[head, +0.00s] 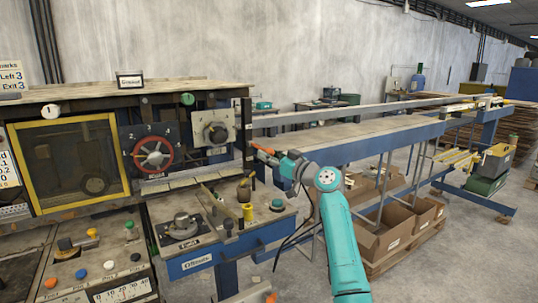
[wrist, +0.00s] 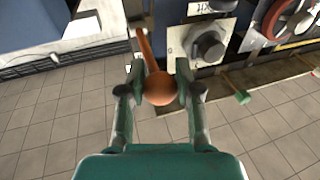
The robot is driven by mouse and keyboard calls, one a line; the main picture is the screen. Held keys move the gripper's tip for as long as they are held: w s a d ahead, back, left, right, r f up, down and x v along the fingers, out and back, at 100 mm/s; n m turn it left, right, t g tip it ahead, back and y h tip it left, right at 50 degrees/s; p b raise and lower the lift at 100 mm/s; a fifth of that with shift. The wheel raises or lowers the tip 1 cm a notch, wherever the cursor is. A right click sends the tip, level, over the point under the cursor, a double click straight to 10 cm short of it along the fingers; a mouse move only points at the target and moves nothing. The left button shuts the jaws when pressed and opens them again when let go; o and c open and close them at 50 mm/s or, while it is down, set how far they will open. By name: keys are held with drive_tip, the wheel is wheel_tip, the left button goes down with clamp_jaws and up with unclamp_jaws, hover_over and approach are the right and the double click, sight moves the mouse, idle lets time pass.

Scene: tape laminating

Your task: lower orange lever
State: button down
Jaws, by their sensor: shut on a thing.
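The orange lever (wrist: 145,47) ends in a round orange ball knob (wrist: 160,89) in the wrist view. My gripper (wrist: 160,84) has one finger on each side of the knob and is shut on it. In the head view the orange lever (head: 262,149) is a small orange piece at the right end of the machine, just left of my gripper (head: 274,156). Much of it is hidden there by the gripper.
A grey knob on a pale plate (head: 216,133) and a red dial (head: 153,155) sit to the left on the machine. A control panel (head: 222,243) with knobs stands in front. A long blue conveyor frame (head: 380,138) runs right, with cardboard boxes (head: 385,240) below.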

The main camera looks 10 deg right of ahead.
drive_tip(key=shift+f, duration=0.15)
drive_tip(key=c, duration=0.8)
unclamp_jaws()
drive_tip(key=shift+s+d, duration=0.25)
drive_tip(key=v, duration=1.1)
drive_tip(key=shift+s, duration=0.15)
